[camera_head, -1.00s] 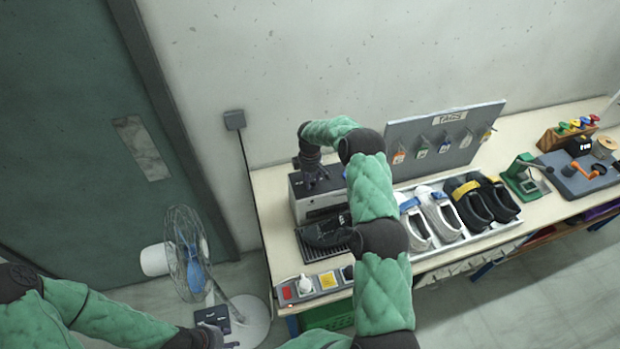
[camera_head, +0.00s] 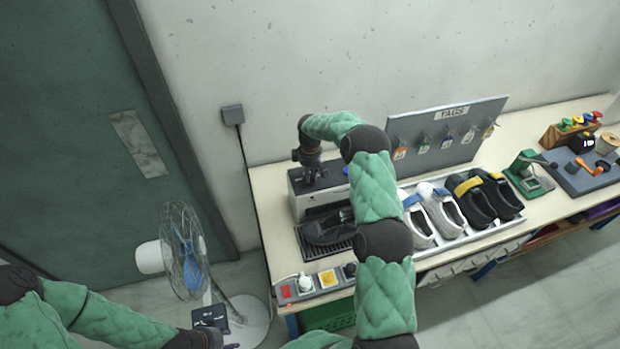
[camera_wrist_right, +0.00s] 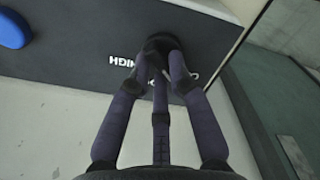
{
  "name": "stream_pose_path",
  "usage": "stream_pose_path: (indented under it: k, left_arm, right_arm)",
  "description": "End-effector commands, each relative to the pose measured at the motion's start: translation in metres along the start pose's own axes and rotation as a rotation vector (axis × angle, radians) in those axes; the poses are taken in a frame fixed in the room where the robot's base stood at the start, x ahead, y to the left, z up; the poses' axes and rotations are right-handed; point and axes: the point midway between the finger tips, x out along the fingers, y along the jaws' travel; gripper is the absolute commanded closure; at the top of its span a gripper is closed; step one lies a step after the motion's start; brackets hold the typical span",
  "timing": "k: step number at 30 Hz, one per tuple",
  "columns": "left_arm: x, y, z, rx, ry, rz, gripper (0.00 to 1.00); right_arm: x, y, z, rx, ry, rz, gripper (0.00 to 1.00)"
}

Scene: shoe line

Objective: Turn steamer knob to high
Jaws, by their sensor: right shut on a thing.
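The steamer (camera_head: 302,209) is a light box with a dark top, at the left end of the bench. My right gripper (camera_wrist_right: 161,50) reaches down onto its top. In the right wrist view, the fingers are shut on a dark round knob (camera_wrist_right: 158,39). The knob is mostly hidden by the fingers. I cannot tell the knob's setting. My left gripper (camera_head: 212,337) is low in the head view, and its fingers are unclear.
A black shoe (camera_head: 326,229) lies on a dark grate before the steamer. A button panel (camera_head: 309,285) sits at the bench's front edge. A tray of shoes (camera_head: 478,235) and a tag board (camera_head: 440,163) stand to the right. A fan (camera_head: 183,250) stands on the floor left.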

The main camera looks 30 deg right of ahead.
Motion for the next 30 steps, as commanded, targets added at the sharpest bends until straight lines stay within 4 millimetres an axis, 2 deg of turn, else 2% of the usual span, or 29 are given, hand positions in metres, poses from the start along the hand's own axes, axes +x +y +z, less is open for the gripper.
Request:
stream_pose_path:
  k: [1,9,30]
  left_arm:
    - [0.011,-0.004,0.0,0.0,0.0,0.0,0.6]
    - [0.037,-0.013,-0.001,0.0,0.0,0.0,0.6]
    - [0.077,-0.028,-0.003,0.0,0.0,0.0,0.6]
  right_arm:
    - [0.005,0.001,-0.001,0.042,0.002,0.002,1.0]
    - [0.005,0.001,0.001,0.299,0.001,0.001,1.0]
    - [0.002,0.001,0.005,0.962,0.002,0.0,1.0]
